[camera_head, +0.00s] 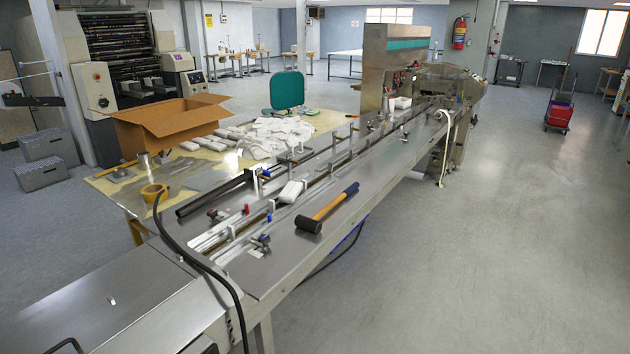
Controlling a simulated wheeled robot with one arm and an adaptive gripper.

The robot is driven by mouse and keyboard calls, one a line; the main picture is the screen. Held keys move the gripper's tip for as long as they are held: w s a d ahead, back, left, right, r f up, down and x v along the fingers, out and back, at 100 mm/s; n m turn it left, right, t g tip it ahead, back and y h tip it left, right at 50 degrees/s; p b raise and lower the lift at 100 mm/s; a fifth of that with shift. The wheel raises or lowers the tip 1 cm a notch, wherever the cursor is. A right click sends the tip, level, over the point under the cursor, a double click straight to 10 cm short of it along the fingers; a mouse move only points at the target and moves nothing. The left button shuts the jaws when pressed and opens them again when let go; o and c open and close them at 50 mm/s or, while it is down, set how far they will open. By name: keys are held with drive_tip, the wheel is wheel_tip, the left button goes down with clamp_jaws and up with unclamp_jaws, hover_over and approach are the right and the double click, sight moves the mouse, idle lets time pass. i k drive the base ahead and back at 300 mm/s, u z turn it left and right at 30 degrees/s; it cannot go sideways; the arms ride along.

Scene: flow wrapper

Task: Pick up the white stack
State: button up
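A small white stack (291,191) lies on the rails of the long steel conveyor (385,165), left of a hammer. Another white block (402,102) sits farther along the conveyor, near the wrapping machine. A loose pile of white packs (275,134) and several separate white packs (226,133) lie on the yellowish table behind the conveyor. I cannot tell which of these the task means. My gripper is not in view.
A hammer (327,207) with an orange and blue handle lies on the conveyor's near side. A black cable (187,255) crosses the near end. An open cardboard box (170,125) and a yellow tape roll (153,193) are on the table (110,190).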

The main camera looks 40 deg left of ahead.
sight(291, 191)
drive_tip(key=u, duration=0.3)
drive_tip(key=i, duration=1.7)
drive_tip(key=u, duration=1.3)
drive_tip(key=i, duration=0.95)
drive_tip(key=u, duration=1.6)
drive_tip(key=i, duration=0.65)
drive_tip(key=u, duration=0.35)
